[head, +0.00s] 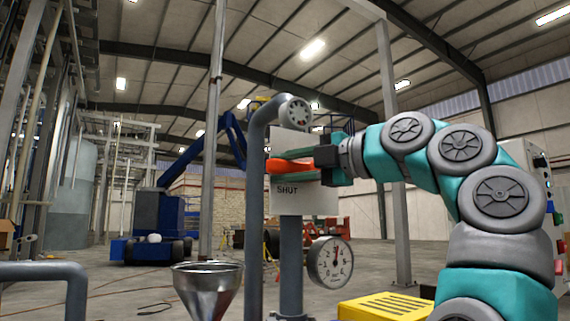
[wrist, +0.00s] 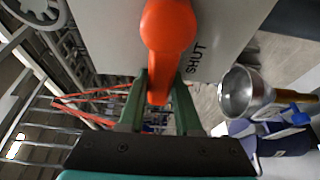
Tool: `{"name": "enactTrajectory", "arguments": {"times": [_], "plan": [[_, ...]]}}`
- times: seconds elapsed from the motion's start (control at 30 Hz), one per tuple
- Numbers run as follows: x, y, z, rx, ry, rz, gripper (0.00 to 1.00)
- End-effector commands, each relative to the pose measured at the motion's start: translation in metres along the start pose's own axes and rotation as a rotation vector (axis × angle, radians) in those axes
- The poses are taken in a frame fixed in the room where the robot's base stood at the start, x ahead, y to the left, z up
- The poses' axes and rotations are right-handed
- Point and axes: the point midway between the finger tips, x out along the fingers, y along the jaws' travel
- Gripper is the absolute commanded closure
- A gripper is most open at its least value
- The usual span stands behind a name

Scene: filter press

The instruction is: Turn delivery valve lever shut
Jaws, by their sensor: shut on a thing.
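The delivery valve lever (head: 277,167) is orange-red and lies roughly level in front of a pale plate (head: 318,203) marked SHUT. In the wrist view the lever (wrist: 166,30) has a rounded hub end and a narrower handle. My gripper (head: 297,160) reaches in from the right in the head view. Its green fingers (wrist: 158,97) are shut on the lever's handle, one on each side. The SHUT lettering is below the lever in the head view. The fingers hide part of the handle.
A grey pipe (head: 254,210) with a round gauge or wheel (head: 295,110) stands beside the plate. A pressure gauge (head: 330,261) hangs below it. A metal funnel (head: 207,285) stands lower left. A yellow slotted box (head: 385,306) is lower right. A blue lift machine (head: 155,225) stands behind.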

Motion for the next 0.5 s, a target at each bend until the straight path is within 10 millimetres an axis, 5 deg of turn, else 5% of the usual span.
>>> {"name": "enactTrajectory", "arguments": {"times": [0.4,0.43,0.5], "plan": [[0.001,-0.003,0.0006,-0.006,0.0,-0.008,1.0],[0.001,-0.003,0.0006,-0.006,0.0,-0.008,0.64],[0.0009,-0.0028,0.0006,-0.006,0.0,-0.007,0.56]]}}
